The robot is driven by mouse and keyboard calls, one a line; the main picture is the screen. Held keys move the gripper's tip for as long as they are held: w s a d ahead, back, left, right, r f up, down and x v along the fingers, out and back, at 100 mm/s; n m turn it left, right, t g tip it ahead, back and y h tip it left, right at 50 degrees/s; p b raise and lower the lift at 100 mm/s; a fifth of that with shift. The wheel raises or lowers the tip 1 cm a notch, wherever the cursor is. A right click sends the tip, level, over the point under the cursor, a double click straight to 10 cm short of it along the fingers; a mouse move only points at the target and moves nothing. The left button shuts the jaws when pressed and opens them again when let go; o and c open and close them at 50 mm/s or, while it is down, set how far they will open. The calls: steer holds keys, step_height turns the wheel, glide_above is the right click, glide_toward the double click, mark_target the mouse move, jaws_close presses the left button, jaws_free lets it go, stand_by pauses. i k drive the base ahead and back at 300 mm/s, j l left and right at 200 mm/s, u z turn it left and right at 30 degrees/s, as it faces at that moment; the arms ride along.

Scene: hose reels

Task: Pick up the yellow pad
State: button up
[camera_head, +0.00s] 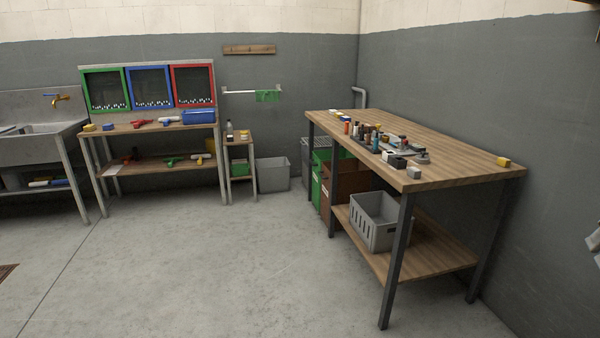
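A small yellow block-like pad (503,162) lies on the right workbench (450,170), near its right end by the wall. Another small yellow thing (89,127) lies at the left end of the back bench. At this size I cannot tell which of them is the task's pad. The pad on the near bench end stands clear of other objects. My gripper is not in view.
Several bottles and boxes (375,135) stand along the workbench's front edge, with a small grey block (414,173) at the near corner. A grey crate (375,222) sits on its lower shelf. A grey bin (273,174) stands at the back. The middle floor is clear.

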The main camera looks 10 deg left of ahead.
mark_target(90, 128)
steer(key=i+j+u, duration=0.1)
steer(key=i+u, duration=0.25)
steer(key=i, duration=0.15)
steer(key=i+u, duration=0.35)
steer(key=i, duration=0.15)
steer(key=i+l+u, duration=0.2)
steer(key=i+u, duration=0.15)
steer(key=i+j+u, duration=0.3)
steer(key=i, duration=0.55)
steer(key=i+u, duration=0.3)
steer(key=i, duration=0.55)
steer(key=i+l+u, duration=0.3)
steer(key=i, duration=0.55)
steer(key=i+j+u, duration=0.1)
steer(key=i+u, duration=0.15)
steer(key=i, duration=0.85)
steer(key=i+l+u, duration=0.25)
steer(key=i, duration=0.85)
steer(key=i+j+z, duration=0.5)
steer(key=i, duration=0.5)
steer(key=i+j+z, duration=0.45)
steer(key=i+j, duration=0.45)
steer(key=j, duration=0.1)
